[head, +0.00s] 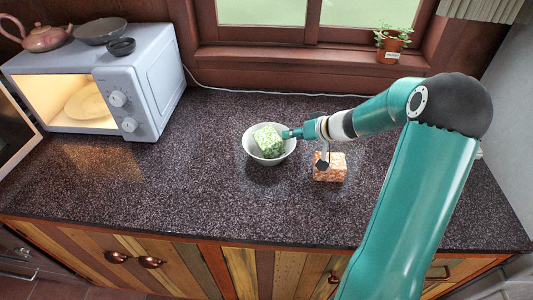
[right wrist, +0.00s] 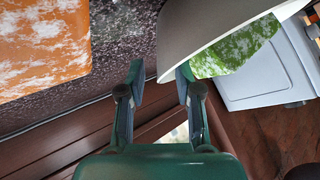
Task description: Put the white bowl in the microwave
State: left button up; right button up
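The white bowl (head: 283,157) stands on the counter with a green-and-white block (head: 268,140) in it. The bowl also shows in the right wrist view (right wrist: 205,28), with the green block (right wrist: 240,48) beyond its rim. My right gripper (head: 288,134) is at the bowl's right rim. In the right wrist view, its fingers (right wrist: 160,82) are apart, with the bowl's edge between them; a gap shows on the left side. The microwave (head: 155,75) stands at the left, its lit inside open to view, with a round plate (head: 87,103) in it. My left gripper is not in view.
An orange-and-white block (head: 334,172) sits right of the bowl, below my right wrist; it also shows in the right wrist view (right wrist: 40,45). A teapot (head: 45,37) and dark bowls (head: 100,30) stand on the microwave. A potted plant (head: 391,44) is on the sill. Counter between microwave and bowl is clear.

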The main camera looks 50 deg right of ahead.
jog(key=shift+w+f, duration=0.15)
jog(key=shift+w, duration=0.05)
grip_shut()
jog(key=shift+r, duration=0.25)
